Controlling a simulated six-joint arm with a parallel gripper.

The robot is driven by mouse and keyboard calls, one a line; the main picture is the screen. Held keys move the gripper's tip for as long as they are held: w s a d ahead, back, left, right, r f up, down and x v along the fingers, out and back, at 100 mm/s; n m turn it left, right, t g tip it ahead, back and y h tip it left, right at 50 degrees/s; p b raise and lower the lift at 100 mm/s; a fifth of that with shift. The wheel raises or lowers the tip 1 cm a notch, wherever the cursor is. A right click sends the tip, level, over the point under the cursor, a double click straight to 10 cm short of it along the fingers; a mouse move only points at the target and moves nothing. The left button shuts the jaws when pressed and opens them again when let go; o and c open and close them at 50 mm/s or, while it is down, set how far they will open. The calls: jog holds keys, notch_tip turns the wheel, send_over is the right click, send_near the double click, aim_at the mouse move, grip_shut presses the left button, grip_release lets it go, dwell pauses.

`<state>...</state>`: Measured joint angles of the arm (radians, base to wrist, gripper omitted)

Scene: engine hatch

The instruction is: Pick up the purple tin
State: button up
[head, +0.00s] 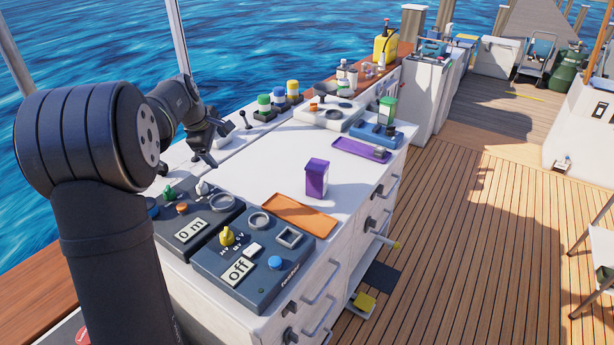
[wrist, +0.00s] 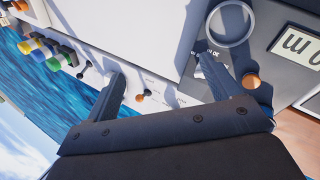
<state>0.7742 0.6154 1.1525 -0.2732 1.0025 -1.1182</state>
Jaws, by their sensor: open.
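The purple tin (head: 316,179) stands upright on the white counter top (head: 262,165), near its front edge in the head view. It is a box-like tin with a lid. My gripper (head: 212,152) is to the left of the tin and apart from it, over the back left part of the counter. In the wrist view my gripper (wrist: 163,85) has its two fingers spread wide with nothing held between them. The tin is not visible in the wrist view.
An orange tray (head: 300,214) lies in front of the tin, and a purple tray (head: 360,149) lies behind it. A dark tester box (head: 255,262) fills the near end. A green tin (head: 387,109) stands on a blue device at the far end.

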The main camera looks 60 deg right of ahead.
jog(key=s+d+r+m, duration=0.3)
jog(key=s+d+m, duration=0.6)
jog(key=s+m, duration=0.3)
jog(key=m, duration=0.9)
send_near(317, 164)
jog(key=x, duration=0.6)
jog(key=shift+s+d+f, duration=0.25)
jog(key=shift+y, duration=0.3)
jog(key=shift+w+x, duration=0.2)
jog(key=shift+x, duration=2.55)
jog(key=shift+a, duration=0.1)
jog(key=c, duration=1.3)
jog(key=shift+r, duration=0.1)
